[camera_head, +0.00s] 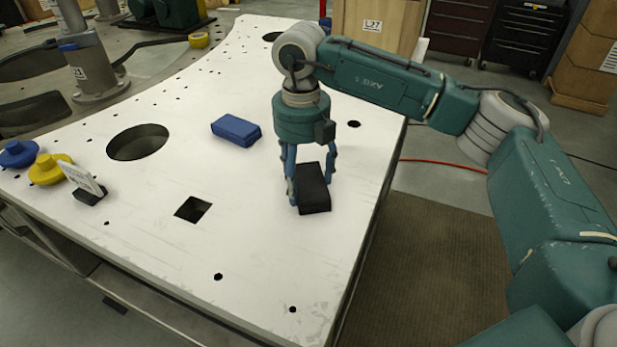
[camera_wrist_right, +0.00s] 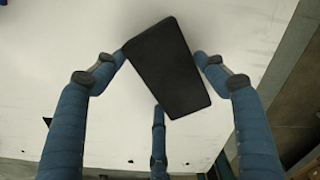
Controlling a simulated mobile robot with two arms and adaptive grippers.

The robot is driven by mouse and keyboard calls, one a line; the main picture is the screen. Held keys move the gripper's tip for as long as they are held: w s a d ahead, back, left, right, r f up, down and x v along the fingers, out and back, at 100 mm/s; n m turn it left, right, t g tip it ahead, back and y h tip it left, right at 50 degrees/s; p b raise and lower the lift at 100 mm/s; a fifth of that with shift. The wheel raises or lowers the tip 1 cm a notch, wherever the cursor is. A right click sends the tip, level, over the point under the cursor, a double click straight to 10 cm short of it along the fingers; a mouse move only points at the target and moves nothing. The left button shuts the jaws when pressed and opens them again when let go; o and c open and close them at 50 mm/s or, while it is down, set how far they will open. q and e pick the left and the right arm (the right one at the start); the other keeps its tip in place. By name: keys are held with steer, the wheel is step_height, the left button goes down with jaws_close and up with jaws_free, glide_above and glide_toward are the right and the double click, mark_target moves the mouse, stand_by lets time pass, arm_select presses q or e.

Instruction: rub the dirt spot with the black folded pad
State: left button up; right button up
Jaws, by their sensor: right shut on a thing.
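The black folded pad (camera_head: 314,188) is at the right side of the white plate (camera_head: 150,255), low over it or touching it; I cannot tell which. My right gripper (camera_head: 308,178) points down with its blue fingers closed around the pad. In the right wrist view the pad (camera_wrist_right: 168,68) sits between the fingertips of the gripper (camera_wrist_right: 161,75). I cannot make out a dirt spot for certain; it may lie under the pad or the gripper. My left gripper is not in view.
A blue block (camera_head: 236,130) lies left of my right gripper. The plate has a large round hole (camera_head: 138,142), a square hole (camera_head: 193,209) and small holes.

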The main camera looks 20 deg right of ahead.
mark_target(323, 185)
steer(key=shift+w+a+f, duration=0.1)
steer(key=shift+w+a, duration=1.1)
steer(key=shift+a, duration=0.2)
steer(key=shift+w+a+p, duration=0.5)
steer(key=shift+w+a, duration=0.9)
steer(key=shift+w, duration=0.05)
steer(key=shift+s+d+b, duration=0.45)
steer(key=shift+s+d, duration=0.95)
steer(key=shift+d, duration=0.1)
steer(key=shift+s+d, duration=0.35)
steer(key=shift+d, duration=0.05)
steer(key=shift+s+d+f+b, duration=0.1)
steer(key=shift+s+d+b, duration=0.7)
steer(key=shift+s+d, duration=0.75)
steer(key=shift+s+d+b, duration=0.3)
steer(key=shift+s+d, duration=0.6)
steer(key=shift+d, duration=0.05)
steer(key=shift+w+a, duration=1.4)
steer(key=shift+a, duration=0.1)
steer(key=shift+w+a+r+p, duration=0.2)
steer(key=shift+w+a+p, duration=0.6)
steer(key=shift+w+a, duration=1)
steer(key=shift+w+a+f+p, duration=0.15)
steer(key=shift+w+a+p, duration=0.15)
steer(key=shift+w+a, duration=0.7)
